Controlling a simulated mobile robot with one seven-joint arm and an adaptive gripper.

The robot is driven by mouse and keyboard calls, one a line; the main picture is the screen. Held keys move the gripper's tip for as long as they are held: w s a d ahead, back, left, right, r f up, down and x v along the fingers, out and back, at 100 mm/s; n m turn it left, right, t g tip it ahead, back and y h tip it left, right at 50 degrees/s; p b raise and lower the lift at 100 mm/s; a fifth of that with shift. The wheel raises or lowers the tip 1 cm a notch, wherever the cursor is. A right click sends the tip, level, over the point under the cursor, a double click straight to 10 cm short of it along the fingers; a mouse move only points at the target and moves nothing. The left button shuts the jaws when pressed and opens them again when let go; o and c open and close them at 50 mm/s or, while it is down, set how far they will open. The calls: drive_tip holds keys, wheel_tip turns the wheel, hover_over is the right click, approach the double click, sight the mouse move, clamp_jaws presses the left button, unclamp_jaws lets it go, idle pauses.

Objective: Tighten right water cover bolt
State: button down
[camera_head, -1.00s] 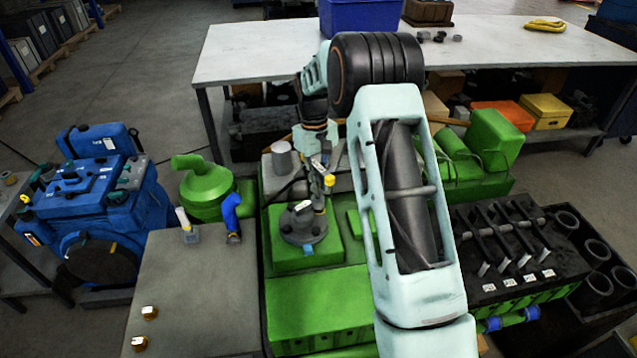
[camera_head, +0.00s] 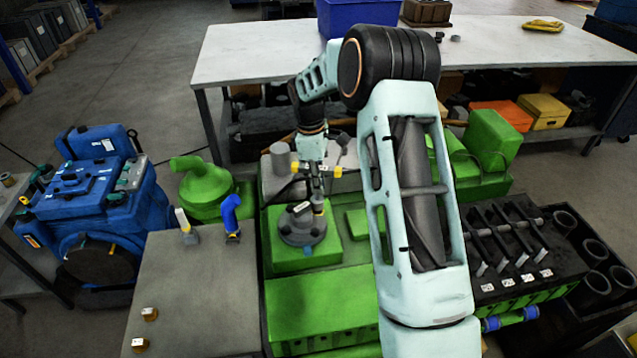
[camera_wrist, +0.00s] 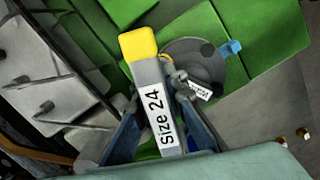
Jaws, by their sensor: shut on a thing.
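The water cover (camera_head: 296,236) is a round grey flanged part with a white label, on a green block of the engine. It also shows in the wrist view (camera_wrist: 207,62). A small blue piece (camera_head: 308,249) sits at its front edge. My gripper (camera_head: 317,172) is above the cover's back right side, shut on a grey tool (camera_wrist: 151,82) with a yellow end, labelled "Size 24". In the wrist view the tool lies between the fingers and overlaps the cover's left edge. The right bolt cannot be made out clearly; whether the tool touches it is unclear.
Two brass-coloured bolts (camera_head: 148,314) lie on the grey tabletop (camera_head: 195,290) at left, with a blue-handled tool (camera_head: 231,216) at its back. A black rack with levers (camera_head: 520,255) is at right. A white-topped table (camera_head: 270,50) stands behind the engine.

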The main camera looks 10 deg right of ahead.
drive_tip(key=n+p, duration=0.1)
drive_tip(key=n, duration=0.4)
drive_tip(key=shift+d+r, duration=0.1)
drive_tip(key=shift+w+n+t+p, duration=0.1)
drive_tip(key=shift+n+t+p, duration=0.55)
drive_tip(key=shift+n, duration=1.85)
drive_tip(key=shift+d, duration=0.1)
drive_tip(key=shift+p, duration=0.35)
drive_tip(key=shift+g, duration=0.25)
